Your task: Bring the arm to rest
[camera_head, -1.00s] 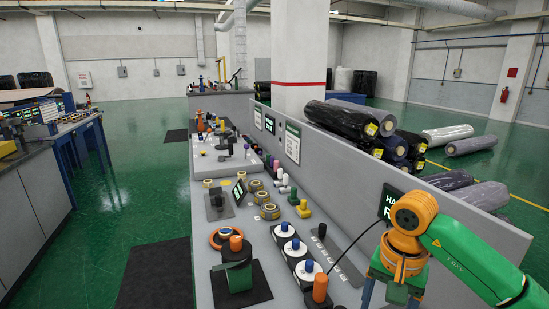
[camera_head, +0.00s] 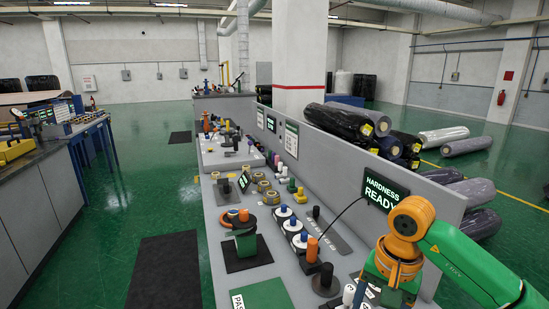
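My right arm (camera_head: 465,262) comes in from the lower right, green with orange joints. Its orange wrist joint (camera_head: 402,235) is over the right side of the grey bench (camera_head: 340,272), in front of the divider. The end of this arm runs toward the bottom of the picture, and its fingers do not show. My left arm and gripper are not in view.
A green tester block (camera_head: 245,244) on a black plate, several white discs with coloured knobs, and an orange-topped post (camera_head: 312,250) stand on the bench.

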